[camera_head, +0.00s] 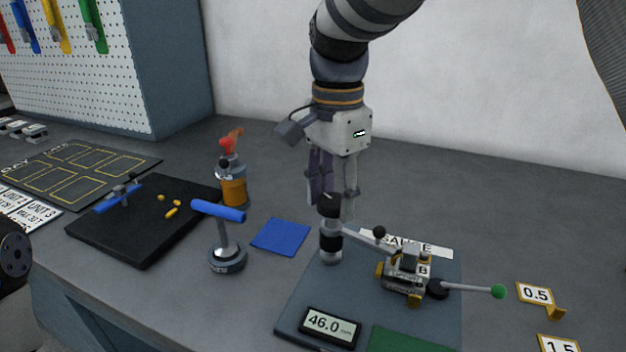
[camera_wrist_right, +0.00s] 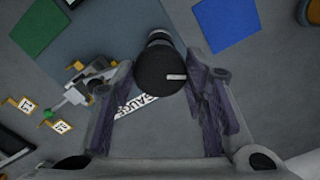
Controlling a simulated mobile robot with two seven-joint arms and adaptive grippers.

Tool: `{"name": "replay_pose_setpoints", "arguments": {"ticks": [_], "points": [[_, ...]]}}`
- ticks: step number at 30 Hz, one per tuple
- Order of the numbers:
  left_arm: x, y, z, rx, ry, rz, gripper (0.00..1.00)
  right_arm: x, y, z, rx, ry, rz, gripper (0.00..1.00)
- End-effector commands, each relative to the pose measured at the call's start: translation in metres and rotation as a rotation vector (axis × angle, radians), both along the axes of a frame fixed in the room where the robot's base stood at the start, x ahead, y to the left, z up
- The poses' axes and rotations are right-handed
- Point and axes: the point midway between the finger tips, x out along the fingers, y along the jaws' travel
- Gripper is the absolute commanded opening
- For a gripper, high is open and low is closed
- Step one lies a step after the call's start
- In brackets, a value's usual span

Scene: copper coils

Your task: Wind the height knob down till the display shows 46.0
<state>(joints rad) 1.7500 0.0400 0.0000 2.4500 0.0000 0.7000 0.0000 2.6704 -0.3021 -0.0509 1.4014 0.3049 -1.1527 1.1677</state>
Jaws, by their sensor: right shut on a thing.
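The display (camera_head: 328,326) on the gauge's base plate (camera_head: 290,310) reads 46.0. The height knob (camera_head: 330,204) is a black cap on top of the upright post (camera_head: 330,243) at the plate's back left. My right gripper (camera_head: 334,192) comes down from above and is shut on the knob. In the right wrist view the knob's round black top (camera_wrist_right: 160,70), with a pale index mark, sits between the fingertips of the right gripper (camera_wrist_right: 163,75). The fingers partly hide the knob in the head view. My left gripper is not in view.
Right of the post is a gauge block marked B (camera_head: 408,275) with a green-tipped lever (camera_head: 497,291). Number tags (camera_head: 535,294) lie at the right.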

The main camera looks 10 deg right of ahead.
Motion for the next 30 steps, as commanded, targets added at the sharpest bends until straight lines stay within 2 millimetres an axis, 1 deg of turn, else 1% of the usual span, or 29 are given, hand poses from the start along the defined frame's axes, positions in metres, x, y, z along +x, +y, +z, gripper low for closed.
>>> {"name": "replay_pose_setpoints", "arguments": {"ticks": [1, 5, 6, 8, 17, 30], "points": [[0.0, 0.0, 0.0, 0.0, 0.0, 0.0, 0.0, 0.0, 0.0, 0.0, -0.001, 0.0, -0.024, 0.05], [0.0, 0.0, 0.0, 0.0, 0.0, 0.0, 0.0, 0.0, 0.0, 0.0, 0.0, 0.0, -0.024, 0.05], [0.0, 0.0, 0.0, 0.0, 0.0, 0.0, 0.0, 0.0, 0.0, 0.0, 0.0, 0.001, -0.023, 0.47], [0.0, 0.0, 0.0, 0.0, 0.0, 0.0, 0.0, 0.0, 0.0, 0.0, 0.0, 0.001, -0.023, 0.6], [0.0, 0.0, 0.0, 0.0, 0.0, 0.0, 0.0, 0.0, 0.0, 0.001, 0.0, 0.0, -0.021, 0.6], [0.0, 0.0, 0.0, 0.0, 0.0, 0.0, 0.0, 0.0, 0.0, 0.045, 0.001, -0.002, -0.021, 0.6]]}}
